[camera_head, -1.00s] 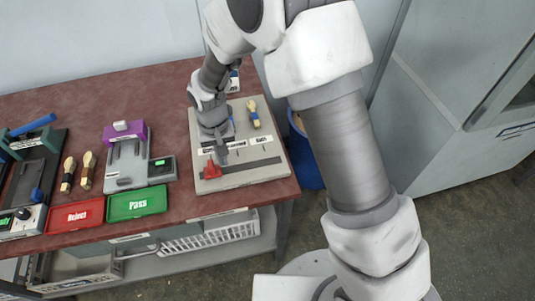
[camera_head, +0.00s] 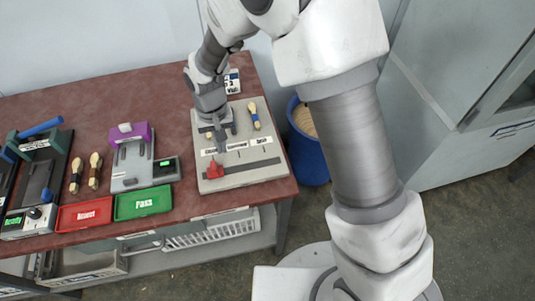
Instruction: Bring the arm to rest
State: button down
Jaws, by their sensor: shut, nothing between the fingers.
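My gripper (camera_head: 216,138) is small in the head view and points down above the light grey board (camera_head: 262,178) at the right end of the table. It is shut, with nothing seen between its fingers. My arm reaches up from the lower right and bends over to the gripper. The gripper and wrist hide part of the board and its left label. Whether the fingertips touch the board cannot be told.
The board bears a red piece (camera_head: 214,169) and a wooden spoon with a blue band (camera_head: 254,116). A green Pass tray (camera_head: 143,203), a red Reject tray (camera_head: 84,214), a purple-topped device (camera_head: 133,165) and two spoons stand left. A blue bin (camera_head: 308,150) is right of the table.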

dwell(0.3)
jog(key=d+r+m+t, duration=0.1)
jog(key=d+r+t, duration=0.1)
jog(key=d+r, duration=1.35)
jog(key=s+d+r+m+t, duration=0.2)
jog(key=s+d+r+t, duration=0.1)
jog(key=s+d+r, duration=0.7)
jog(key=s+d, duration=0.2)
jog(key=s, duration=0.2)
jog(key=shift+s+t, duration=0.2)
jog(key=shift+t, duration=0.1)
